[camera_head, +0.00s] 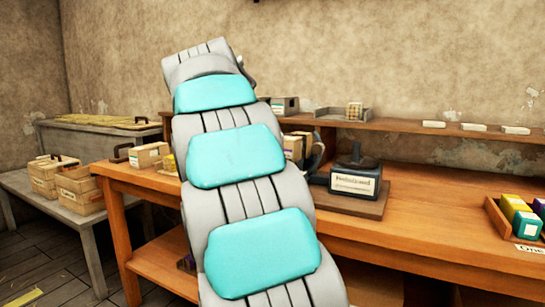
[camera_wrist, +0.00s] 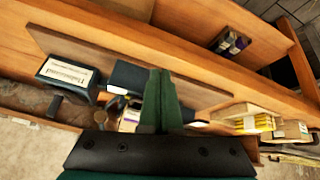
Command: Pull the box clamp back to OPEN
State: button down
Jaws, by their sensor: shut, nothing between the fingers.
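A dark device with a white label (camera_head: 354,180) stands on a brown board on the workbench. It also shows in the wrist view (camera_wrist: 68,76), with a small black upright part (camera_wrist: 55,105) beside it. A second dark block (camera_wrist: 130,76) lies between it and my gripper in the wrist view. I cannot tell which part is the box clamp, or whether it stands at OPEN. My gripper (camera_wrist: 160,82) has its green fingers together, with nothing between them, over the bench. Contact with the block cannot be told. My arm hides the gripper in the head view.
The orange workbench (camera_head: 430,245) has a raised back shelf (camera_head: 400,126). A tray with coloured boxes (camera_head: 500,222) is at the right. Wooden crates (camera_head: 80,190) stand on a side bench at the left.

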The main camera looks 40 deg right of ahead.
jog(key=w+d+r+m+h, duration=0.1)
jog(key=w+d+r+m, duration=0.1)
jog(key=d+r, duration=0.4)
jog(key=shift+w+d+r+m+t+h+p, duration=0.3)
jog(key=shift+r+m+t+p, duration=0.15)
jog(key=shift+r, duration=0.3)
jog(key=shift+f, duration=0.1)
